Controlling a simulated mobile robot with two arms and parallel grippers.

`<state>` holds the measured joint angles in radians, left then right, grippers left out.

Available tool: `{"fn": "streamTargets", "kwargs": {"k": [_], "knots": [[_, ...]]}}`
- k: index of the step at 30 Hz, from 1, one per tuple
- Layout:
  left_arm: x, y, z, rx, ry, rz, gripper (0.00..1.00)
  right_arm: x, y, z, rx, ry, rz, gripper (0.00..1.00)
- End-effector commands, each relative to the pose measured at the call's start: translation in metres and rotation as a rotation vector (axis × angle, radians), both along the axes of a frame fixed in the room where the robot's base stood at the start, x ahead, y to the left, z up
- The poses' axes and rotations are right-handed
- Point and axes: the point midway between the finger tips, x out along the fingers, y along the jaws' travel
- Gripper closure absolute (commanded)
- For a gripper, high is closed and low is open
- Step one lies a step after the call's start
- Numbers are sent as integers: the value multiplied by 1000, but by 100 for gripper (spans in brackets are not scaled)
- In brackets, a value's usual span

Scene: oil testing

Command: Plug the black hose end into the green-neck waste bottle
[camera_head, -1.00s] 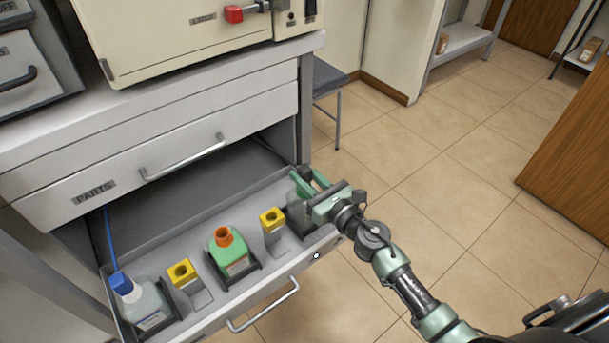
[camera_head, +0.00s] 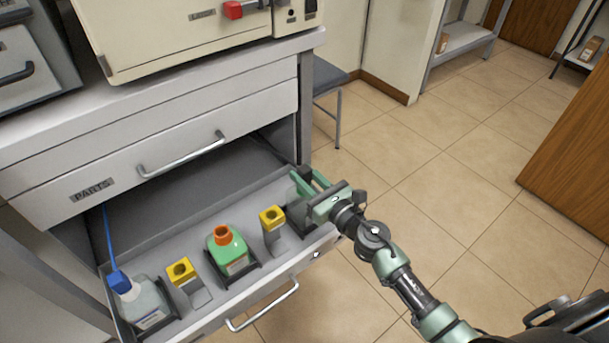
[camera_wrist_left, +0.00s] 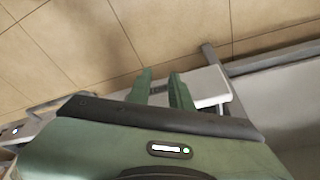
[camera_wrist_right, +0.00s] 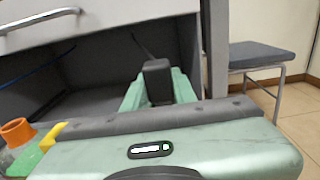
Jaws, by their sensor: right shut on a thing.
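The black hose end (camera_wrist_right: 158,82) is a dark block held between the fingers of my right gripper (camera_wrist_right: 160,88), in the right wrist view. In the head view this gripper (camera_head: 310,184) is over the right end of the open drawer, shut on the black hose end (camera_head: 306,173). I cannot make out a green-neck bottle; the arm hides part of the drawer's right end, where a dark holder (camera_head: 298,218) shows. My left gripper (camera_wrist_left: 160,80) is open and empty in the left wrist view, and is out of the head view.
The drawer (camera_head: 240,289) also holds a green bottle with an orange neck (camera_head: 226,247), two yellow-topped stands (camera_head: 181,271) (camera_head: 272,216), and a white bottle (camera_head: 146,304) with a blue hose end (camera_head: 119,282) at its top. A closed drawer (camera_head: 150,160) is above. A stool (camera_head: 329,82) stands behind.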

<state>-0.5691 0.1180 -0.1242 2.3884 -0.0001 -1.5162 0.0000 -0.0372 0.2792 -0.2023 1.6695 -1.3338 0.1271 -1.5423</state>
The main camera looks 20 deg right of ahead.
Motion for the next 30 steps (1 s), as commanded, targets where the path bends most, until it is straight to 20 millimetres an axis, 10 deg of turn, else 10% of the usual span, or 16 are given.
{"fn": "streamTargets", "kwargs": {"k": [30], "knots": [[-4,2,23,1,-22,0,79,0,0,-6,0,0,0,100]]}}
